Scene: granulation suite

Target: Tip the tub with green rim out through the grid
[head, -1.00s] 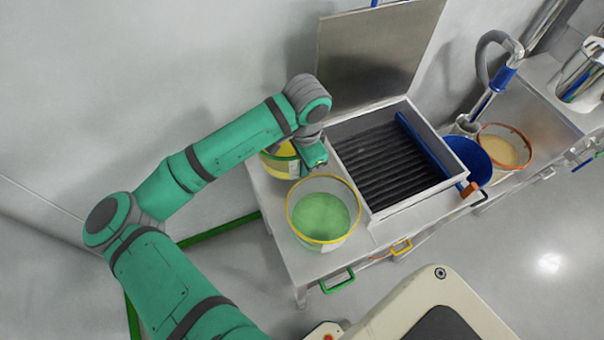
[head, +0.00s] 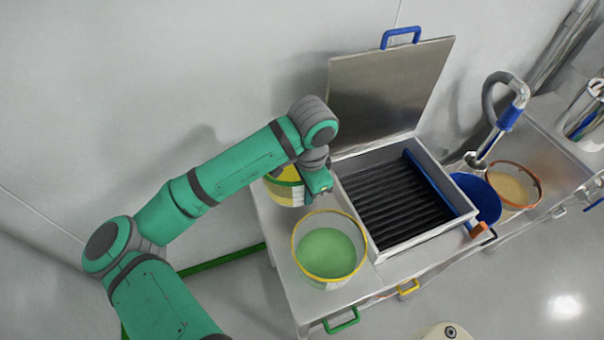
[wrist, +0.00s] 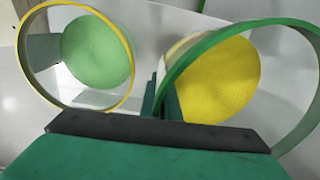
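The tub with green rim (head: 283,192) stands at the back left of the bench, partly hidden by my arm; the wrist view shows its green rim (wrist: 296,143) and yellow powder (wrist: 218,82) inside. My gripper (head: 318,190) is at its right side, pointing down. In the wrist view my gripper (wrist: 163,98) has its fingers close together on the near-left part of the green rim, shut on the tub's wall. The grid (head: 395,203) of dark slats lies in an open metal box to the right, with its lid (head: 385,95) raised behind.
A tub with yellow rim (head: 330,250) and green powder stands in front, close by; it shows in the wrist view (wrist: 128,40). A blue bar (head: 430,178) lies along the grid's right edge.

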